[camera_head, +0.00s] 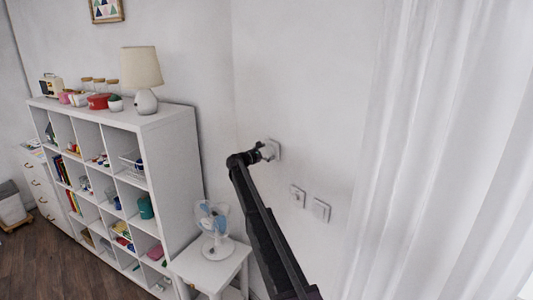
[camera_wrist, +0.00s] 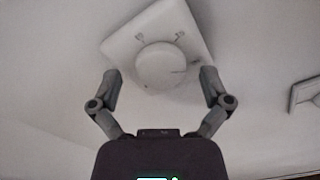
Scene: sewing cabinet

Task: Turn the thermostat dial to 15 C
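The thermostat is a white square plate (camera_wrist: 183,20) with a round white dial (camera_wrist: 160,66), seen from close in the wrist view. A thin dark mark shows on the right part of the dial; its number cannot be read. In the head view the thermostat (camera_head: 274,150) is on the wall at the end of my arm. My gripper (camera_wrist: 162,84) is open, with one dark finger left of the dial and one right of it. The fingers look apart from the dial; how far off in depth I cannot tell.
A wall socket (camera_head: 298,196) and a switch plate (camera_head: 321,210) sit lower right of the thermostat. A white curtain (camera_head: 440,150) hangs at the right. A small table (camera_head: 212,268) with a fan (camera_head: 213,222) and a white shelf (camera_head: 165,135) stand at the left.

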